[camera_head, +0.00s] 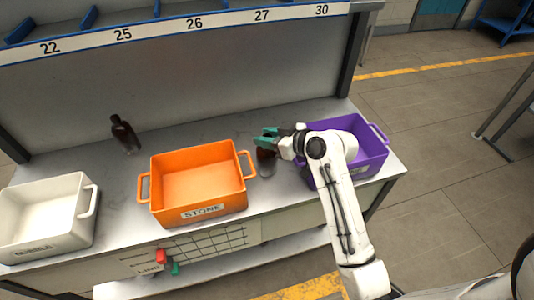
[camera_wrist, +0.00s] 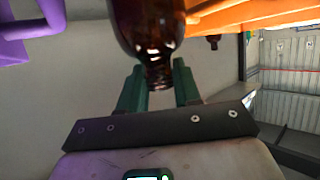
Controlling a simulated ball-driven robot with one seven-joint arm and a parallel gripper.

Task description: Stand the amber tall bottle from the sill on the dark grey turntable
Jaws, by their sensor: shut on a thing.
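My gripper (camera_head: 267,138) is over the bench between the orange bin and the purple bin. Its green fingers are shut on the neck of an amber bottle (camera_wrist: 150,25). In the head view this bottle (camera_head: 265,160) shows as a dark body just below the fingers, partly hidden by them. I cannot tell whether its base touches the bench. A second dark amber bottle (camera_head: 124,132) stands upright at the back left of the bench; a small dark bottle (camera_wrist: 213,41) shows in the wrist view. I see no dark grey turntable in either view.
An orange bin (camera_head: 200,211) marked STONE stands just left of my gripper. A purple bin (camera_head: 374,165) is close on the right, partly behind my arm. A white bin (camera_head: 45,234) is at the far left. A numbered shelf (camera_head: 170,32) runs above the grey bench (camera_head: 200,130).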

